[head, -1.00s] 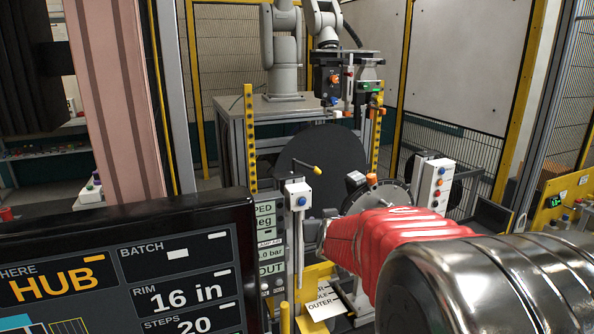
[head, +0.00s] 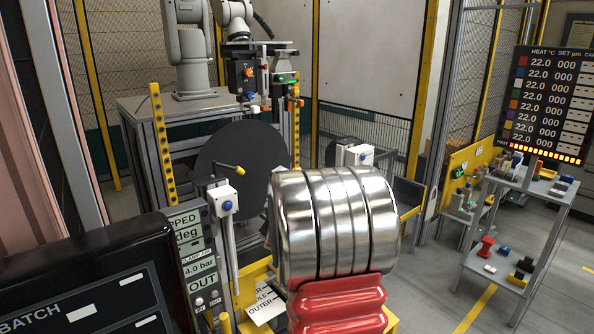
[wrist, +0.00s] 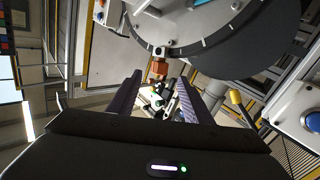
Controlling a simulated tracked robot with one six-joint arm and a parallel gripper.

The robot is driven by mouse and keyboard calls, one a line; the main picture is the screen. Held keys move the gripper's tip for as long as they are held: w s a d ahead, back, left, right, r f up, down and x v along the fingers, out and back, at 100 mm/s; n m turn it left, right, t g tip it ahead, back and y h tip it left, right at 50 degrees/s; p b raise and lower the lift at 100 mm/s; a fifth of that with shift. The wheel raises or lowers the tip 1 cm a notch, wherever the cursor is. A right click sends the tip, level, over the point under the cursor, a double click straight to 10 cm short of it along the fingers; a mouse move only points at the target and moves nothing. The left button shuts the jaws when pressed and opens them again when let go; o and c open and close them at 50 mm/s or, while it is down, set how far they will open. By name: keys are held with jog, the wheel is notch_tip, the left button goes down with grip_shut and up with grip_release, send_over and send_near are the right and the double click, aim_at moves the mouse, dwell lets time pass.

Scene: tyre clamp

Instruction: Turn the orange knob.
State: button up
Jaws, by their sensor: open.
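In the wrist view an orange-brown faceted knob (wrist: 159,68) sits at the rim of a pale round dial (wrist: 195,25) with tick marks. My gripper (wrist: 170,82) is open, with one dark ribbed finger on each side of the picture's middle. The knob shows between the fingertip ends, closer to the left finger. No contact with either finger is visible, and its distance from the tips is hard to tell. In the head view my metal and red arm hides the dial, the knob and my gripper.
A dark disc (head: 240,165) and a post with a blue-buttoned box (head: 226,203) stand left of my arm. A yellow-ended lever (wrist: 237,98) is right of the right finger in the wrist view. A shelf trolley (head: 525,210) stands at the right, with open floor before it.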

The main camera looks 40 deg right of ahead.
jog(key=x, duration=1.3)
jog(key=shift+w+d, duration=0.2)
jog(key=c, duration=1.1)
